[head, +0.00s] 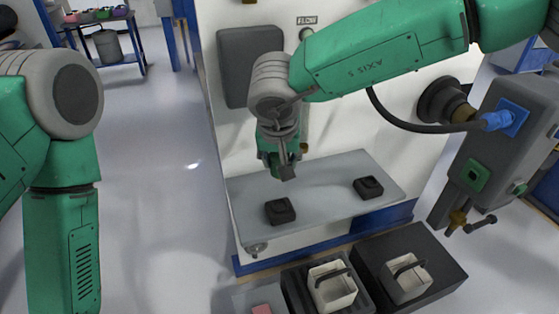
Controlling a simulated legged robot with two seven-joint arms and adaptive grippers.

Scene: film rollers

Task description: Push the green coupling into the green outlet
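The green outlet (475,175) is a green square with a dark centre on the grey box (500,150) at the right. I cannot make out a green coupling for certain. My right arm reaches across from the upper right, and its gripper (284,170) points down above the grey shelf, well left of the outlet. Its fingers are small and partly hidden, so I cannot tell whether they are open or hold anything. My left arm hangs at the left edge, and its gripper is out of view.
A blue coupling (494,121) with a black hose sits at the blue outlet (514,117), above the green one. Two black blocks (280,211) (368,187) lie on the grey shelf (325,205). White baskets (332,291) (407,282) stand in front.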

